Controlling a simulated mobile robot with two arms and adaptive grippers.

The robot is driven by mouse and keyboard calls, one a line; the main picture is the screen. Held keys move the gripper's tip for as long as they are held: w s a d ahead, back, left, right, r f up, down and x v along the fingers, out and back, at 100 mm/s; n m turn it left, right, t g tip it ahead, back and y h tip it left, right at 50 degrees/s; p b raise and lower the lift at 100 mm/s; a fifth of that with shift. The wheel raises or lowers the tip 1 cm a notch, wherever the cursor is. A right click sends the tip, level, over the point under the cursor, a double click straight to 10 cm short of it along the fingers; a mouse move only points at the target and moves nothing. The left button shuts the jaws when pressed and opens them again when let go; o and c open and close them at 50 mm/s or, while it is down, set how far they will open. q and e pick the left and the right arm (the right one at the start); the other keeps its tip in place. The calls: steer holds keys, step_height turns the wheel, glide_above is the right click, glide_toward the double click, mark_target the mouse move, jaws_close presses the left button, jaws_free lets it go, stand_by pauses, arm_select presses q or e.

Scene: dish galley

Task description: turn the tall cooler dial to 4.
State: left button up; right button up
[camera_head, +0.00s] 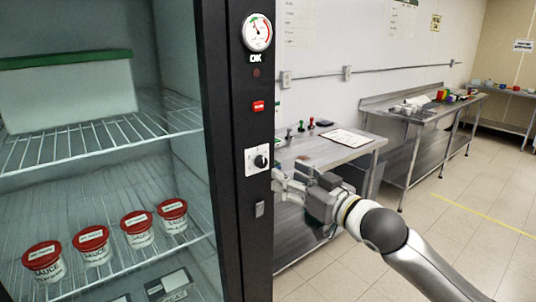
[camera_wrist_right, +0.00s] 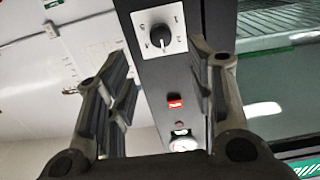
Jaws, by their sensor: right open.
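The tall cooler (camera_head: 230,110) stands at the left of the head view. Its dial is a black knob (camera_head: 261,161) on a white square plate (camera_head: 251,168) on the dark front post. In the right wrist view the dial (camera_wrist_right: 160,35) shows near the top, between my open fingers and beyond their tips. My right gripper (camera_head: 278,181) is open and empty, just right of and slightly below the dial in the head view. It also shows in the right wrist view (camera_wrist_right: 150,65). I see no contact with the knob. My left gripper is not in view.
Above the dial are a round gauge (camera_head: 257,32) and a red switch (camera_head: 258,106); a grey switch (camera_head: 259,209) is below. Sauce tubs (camera_head: 138,229) stand on the cooler's wire shelf. A steel table (camera_head: 330,150) with a clipboard stands behind my right arm. Floor is clear at right.

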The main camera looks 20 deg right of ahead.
mark_target(264, 162)
steer(key=p+x, duration=0.2)
steer(key=x, duration=0.7)
steer(key=shift+a, duration=0.1)
steer(key=shift+w+a, duration=0.15)
steer(key=shift+w, duration=0.2)
steer(key=shift+p, duration=0.3)
steer(key=c, duration=1)
